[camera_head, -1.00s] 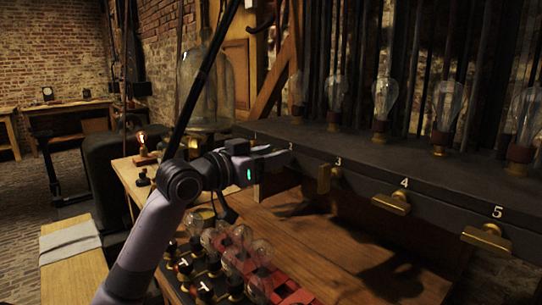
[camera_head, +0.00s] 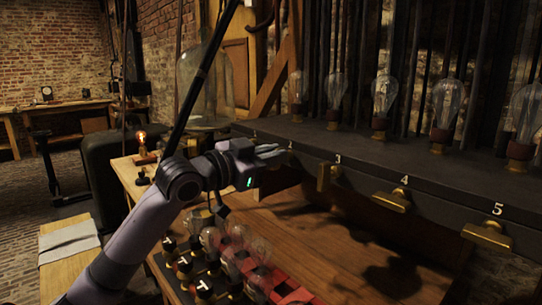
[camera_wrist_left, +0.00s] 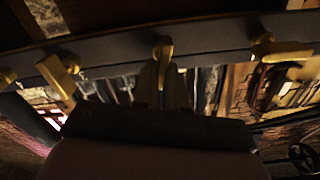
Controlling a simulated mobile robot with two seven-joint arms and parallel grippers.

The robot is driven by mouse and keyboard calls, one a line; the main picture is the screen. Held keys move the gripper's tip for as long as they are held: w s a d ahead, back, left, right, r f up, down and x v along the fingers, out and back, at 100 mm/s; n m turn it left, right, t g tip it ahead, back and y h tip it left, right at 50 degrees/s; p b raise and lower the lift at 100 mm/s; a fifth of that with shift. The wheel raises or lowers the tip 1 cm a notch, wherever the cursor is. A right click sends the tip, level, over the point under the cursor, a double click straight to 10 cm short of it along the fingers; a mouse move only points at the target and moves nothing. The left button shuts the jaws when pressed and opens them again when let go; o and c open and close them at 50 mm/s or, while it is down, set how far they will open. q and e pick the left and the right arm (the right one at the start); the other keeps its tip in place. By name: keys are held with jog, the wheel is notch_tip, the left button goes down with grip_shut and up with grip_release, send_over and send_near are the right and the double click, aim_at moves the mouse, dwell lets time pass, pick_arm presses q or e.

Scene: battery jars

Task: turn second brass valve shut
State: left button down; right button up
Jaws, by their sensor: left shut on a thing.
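The dark bench ledge (camera_head: 375,165) carries a row of brass valves under painted numbers. My left gripper (camera_head: 270,152) is at the second position, just left of the number 2, and hides that valve in the head view. In the left wrist view, the second brass valve (camera_wrist_left: 163,52) is in the middle, its handle upright in the picture. The fingers of my left gripper (camera_wrist_left: 164,88) lie on both sides of it, shut on it. My right gripper is not in view.
The third valve (camera_head: 323,178), fourth valve (camera_head: 392,202) and fifth valve (camera_head: 487,237) are to the right. Glass bulbs (camera_head: 385,95) stand on the ledge above. A red rack (camera_head: 290,290) with glass bulbs sits below my arm. A large glass jar (camera_head: 200,85) stands behind.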

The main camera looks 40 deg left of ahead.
pick_arm(q)
jog(key=m, duration=0.4)
jog(key=shift+d+f+m, duration=0.15)
jog(key=shift+d+m, duration=0.1)
jog(key=shift+m, duration=0.15)
jog(key=m, duration=0.2)
jog(key=shift+d+f+m, duration=0.1)
jog(key=shift+m, duration=0.2)
jog(key=m+p, duration=0.1)
jog(key=m, duration=0.2)
jog(key=shift+d+f+m, duration=0.1)
jog(key=shift+f+m, duration=0.05)
jog(key=shift+m, duration=0.15)
jog(key=shift+f+m+p, duration=0.1)
jog(key=shift+m+p, duration=0.8)
jog(key=shift+m, duration=0.3)
jog(key=shift+f+m, duration=0.1)
jog(key=shift+m, duration=0.3)
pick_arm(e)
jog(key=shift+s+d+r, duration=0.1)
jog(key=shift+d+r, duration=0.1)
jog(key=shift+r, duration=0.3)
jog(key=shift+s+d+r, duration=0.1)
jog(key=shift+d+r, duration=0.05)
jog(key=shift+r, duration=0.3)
pick_arm(q)
jog(key=c, duration=1.2)
grip_release()
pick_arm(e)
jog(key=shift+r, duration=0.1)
